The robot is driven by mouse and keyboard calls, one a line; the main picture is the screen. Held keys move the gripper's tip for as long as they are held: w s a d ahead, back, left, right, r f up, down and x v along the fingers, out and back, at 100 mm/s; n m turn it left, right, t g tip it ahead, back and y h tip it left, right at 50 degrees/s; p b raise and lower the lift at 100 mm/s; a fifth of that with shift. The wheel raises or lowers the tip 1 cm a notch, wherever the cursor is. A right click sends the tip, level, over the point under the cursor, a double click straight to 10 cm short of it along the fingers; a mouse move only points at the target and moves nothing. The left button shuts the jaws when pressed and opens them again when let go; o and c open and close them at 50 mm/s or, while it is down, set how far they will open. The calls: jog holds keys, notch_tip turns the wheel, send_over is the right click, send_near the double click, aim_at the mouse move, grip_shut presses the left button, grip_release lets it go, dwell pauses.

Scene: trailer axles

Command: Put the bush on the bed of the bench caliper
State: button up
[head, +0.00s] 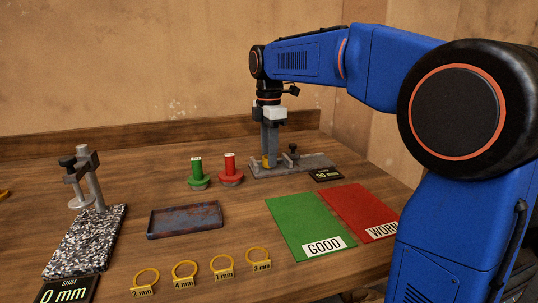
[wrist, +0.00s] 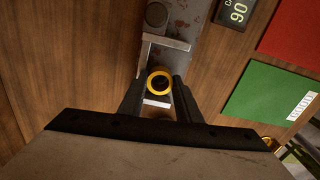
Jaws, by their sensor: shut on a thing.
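The bush (wrist: 160,83) is a yellow ring with a dark bore, held upright between the two fingers of my gripper (wrist: 158,90) in the wrist view. In the head view my gripper (head: 268,157) points down at the left part of the bench caliper (head: 315,161), and a sliver of the yellow bush (head: 265,162) shows at the fingertips. The grey caliper bed (wrist: 190,30) runs beneath, with a pale jaw (wrist: 165,42) just beyond the bush. Whether the bush touches the bed I cannot tell.
The caliper's readout (head: 326,175) shows 90. A green gauge (head: 197,172) and a red gauge (head: 230,170) stand left of the caliper. A green GOOD mat (head: 300,220), a red WORN mat (head: 360,208), a blue-grey tray (head: 185,219) and several yellow shim rings (head: 185,270) lie nearer.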

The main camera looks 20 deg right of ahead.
jog(key=shift+f, duration=0.2)
jog(key=o, duration=1.1)
notch_tip(320, 180, up, 12)
